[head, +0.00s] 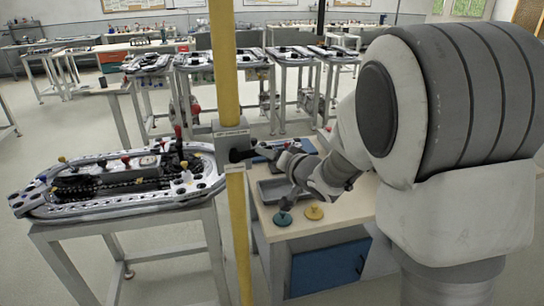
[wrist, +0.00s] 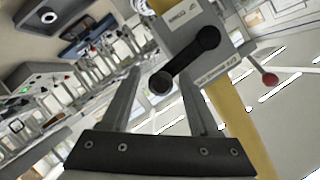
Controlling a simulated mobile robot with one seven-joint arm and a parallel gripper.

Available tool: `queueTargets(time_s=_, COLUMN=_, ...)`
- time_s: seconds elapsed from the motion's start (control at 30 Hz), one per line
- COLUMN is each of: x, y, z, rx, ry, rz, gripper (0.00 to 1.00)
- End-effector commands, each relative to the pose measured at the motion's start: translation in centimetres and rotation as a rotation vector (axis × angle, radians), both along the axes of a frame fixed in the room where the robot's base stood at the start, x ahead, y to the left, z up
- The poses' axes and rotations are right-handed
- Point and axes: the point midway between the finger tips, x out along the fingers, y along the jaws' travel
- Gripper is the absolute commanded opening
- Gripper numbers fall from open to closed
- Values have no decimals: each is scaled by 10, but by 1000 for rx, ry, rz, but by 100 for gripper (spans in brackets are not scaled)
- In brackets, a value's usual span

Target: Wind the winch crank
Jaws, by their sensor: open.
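The winch is a grey box (head: 231,141) fixed to a yellow post. Its black crank (head: 240,155) sticks out from the box towards my gripper. In the wrist view the crank (wrist: 184,60) runs slanted from its hub on the box, at upper right, down to a rounded knob at lower left. My gripper (head: 262,150) is just right of the crank in the head view. In the wrist view my gripper (wrist: 160,74) is open, and the knob appears between its two fingertips. I cannot tell whether the fingers touch it.
A table with an oval ring track (head: 120,212) stands left of the post. A workbench (head: 345,222) with a grey tray (head: 283,190) and teal and yellow knobs lies below my arm. A red-balled lever (wrist: 268,78) sticks out beside the winch. More track tables stand behind.

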Motion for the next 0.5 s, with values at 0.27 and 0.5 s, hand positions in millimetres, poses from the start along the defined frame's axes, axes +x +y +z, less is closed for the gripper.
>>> queueTargets(time_s=0.27, x=0, y=0, z=0, rx=0, ry=0, rz=0, gripper=54)
queueTargets(time_s=0.5, x=0, y=0, z=0, rx=0, ry=0, rz=0, gripper=11)
